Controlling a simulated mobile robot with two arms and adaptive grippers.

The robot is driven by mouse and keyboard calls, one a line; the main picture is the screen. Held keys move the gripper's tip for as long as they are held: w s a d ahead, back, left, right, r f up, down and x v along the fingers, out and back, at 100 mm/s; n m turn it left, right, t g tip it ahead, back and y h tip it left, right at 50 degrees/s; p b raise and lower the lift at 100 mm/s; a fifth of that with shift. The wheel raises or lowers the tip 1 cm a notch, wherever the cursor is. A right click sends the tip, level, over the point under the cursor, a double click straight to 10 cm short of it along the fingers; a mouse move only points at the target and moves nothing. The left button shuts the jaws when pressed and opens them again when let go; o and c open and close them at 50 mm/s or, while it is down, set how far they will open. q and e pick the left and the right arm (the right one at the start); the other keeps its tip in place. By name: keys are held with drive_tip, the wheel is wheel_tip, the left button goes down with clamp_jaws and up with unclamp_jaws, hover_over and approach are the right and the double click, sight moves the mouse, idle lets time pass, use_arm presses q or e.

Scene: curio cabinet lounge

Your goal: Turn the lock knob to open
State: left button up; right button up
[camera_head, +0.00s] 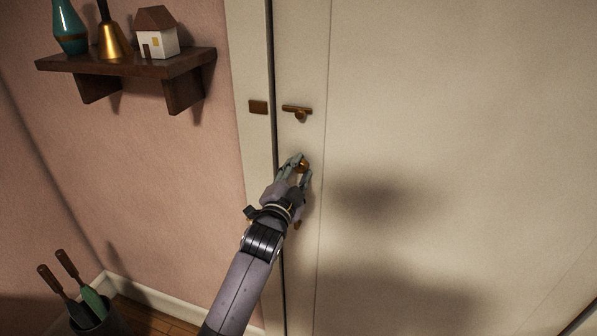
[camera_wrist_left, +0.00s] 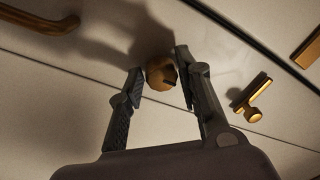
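A small round brass lock knob (camera_head: 302,167) is on the cream door, below a brass latch with a crossbar (camera_head: 297,110). My left gripper (camera_head: 300,163) is at the knob, its two fingers on either side of it. In the left wrist view the knob (camera_wrist_left: 160,74), with a dark slot or tab, sits between the open fingertips (camera_wrist_left: 158,78). A gap shows between the knob and the left finger; the right finger is very close, and I cannot tell if it touches. My right gripper is not in view.
A brass plate (camera_head: 258,107) is on the frame beside the latch. A curved brown handle (camera_wrist_left: 40,22) shows in the left wrist view. A wooden shelf (camera_head: 130,62) with a vase, bell and small house is at upper left. A holder with tools (camera_head: 88,310) stands at lower left.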

use_arm(q)
drive_tip(key=o, duration=0.3)
drive_tip(key=v, duration=1.2)
idle(0.3)
